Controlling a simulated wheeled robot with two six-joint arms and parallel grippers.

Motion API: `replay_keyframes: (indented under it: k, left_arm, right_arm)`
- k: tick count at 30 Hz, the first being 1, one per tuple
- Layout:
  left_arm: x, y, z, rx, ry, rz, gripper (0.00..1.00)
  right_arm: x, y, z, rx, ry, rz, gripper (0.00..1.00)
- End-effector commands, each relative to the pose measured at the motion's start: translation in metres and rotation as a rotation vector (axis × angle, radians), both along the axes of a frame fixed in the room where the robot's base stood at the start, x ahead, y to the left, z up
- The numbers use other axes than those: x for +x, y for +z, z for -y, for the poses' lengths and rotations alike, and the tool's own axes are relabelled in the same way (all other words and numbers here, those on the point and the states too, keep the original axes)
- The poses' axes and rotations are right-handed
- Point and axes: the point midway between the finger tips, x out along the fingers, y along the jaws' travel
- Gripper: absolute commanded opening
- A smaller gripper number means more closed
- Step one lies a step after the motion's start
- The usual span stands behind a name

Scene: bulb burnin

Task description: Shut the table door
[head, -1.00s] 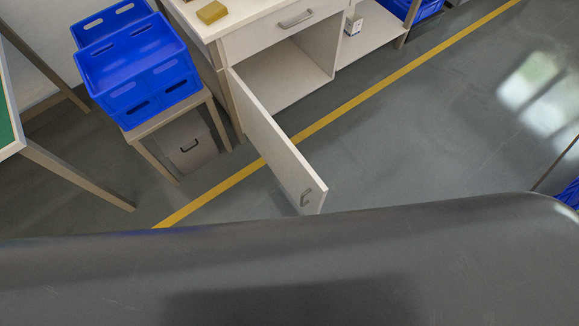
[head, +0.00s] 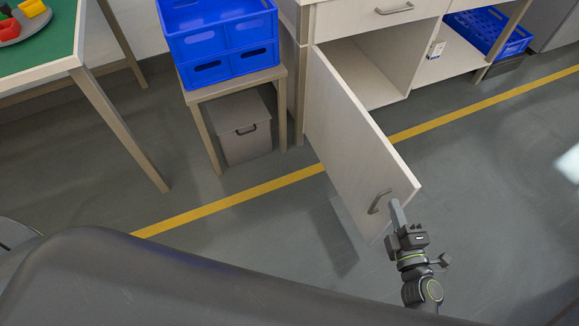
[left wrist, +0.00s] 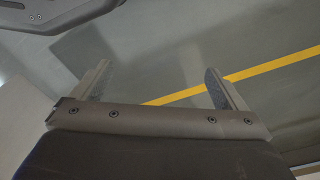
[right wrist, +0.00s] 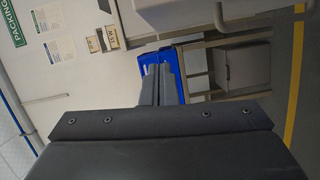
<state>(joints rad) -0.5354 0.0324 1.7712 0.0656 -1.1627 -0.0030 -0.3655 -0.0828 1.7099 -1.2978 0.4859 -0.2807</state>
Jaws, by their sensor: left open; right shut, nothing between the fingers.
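The table door (head: 352,135) is a pale panel that stands wide open, hinged at the left side of the white cabinet (head: 372,62). Its dark handle (head: 379,201) is near the free edge, on the face turned left. My right gripper (head: 397,208) is shut and empty beside the door's free lower corner, close to the handle; I cannot tell whether it touches the door. Its shut fingers also show in the right wrist view (right wrist: 158,84). My left gripper (left wrist: 158,82) is open and empty over bare floor in the left wrist view; it is outside the head view.
A blue crate (head: 221,42) stands on a small wooden stand (head: 240,80) left of the door, with a grey box (head: 241,128) beneath. A green-topped table (head: 60,45) is at the far left. The floor right of the door is clear.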

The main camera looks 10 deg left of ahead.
Motion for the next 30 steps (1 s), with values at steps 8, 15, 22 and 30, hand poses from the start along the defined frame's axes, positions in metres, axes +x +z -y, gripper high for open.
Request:
replay_keyframes:
  k: [8, 15, 22, 30]
  left_arm:
    - [0.001, 0.004, 0.003, -0.007, 0.002, -0.001, 0.94]
    - [0.001, 0.006, 0.003, -0.008, 0.002, 0.0, 0.94]
    - [0.002, 0.017, 0.005, -0.016, 0.005, 0.002, 0.94]
    - [0.004, 0.027, 0.008, -0.027, 0.005, 0.016, 0.94]
  right_arm:
    - [0.006, 0.012, -0.012, -0.096, 0.05, 0.082, 0.0]
    - [0.041, 0.013, -0.027, -0.093, 0.05, 0.083, 0.0]
    - [0.085, 0.012, -0.045, -0.092, 0.051, 0.081, 0.0]
    - [0.111, 0.01, -0.025, -0.096, 0.049, 0.078, 0.0]
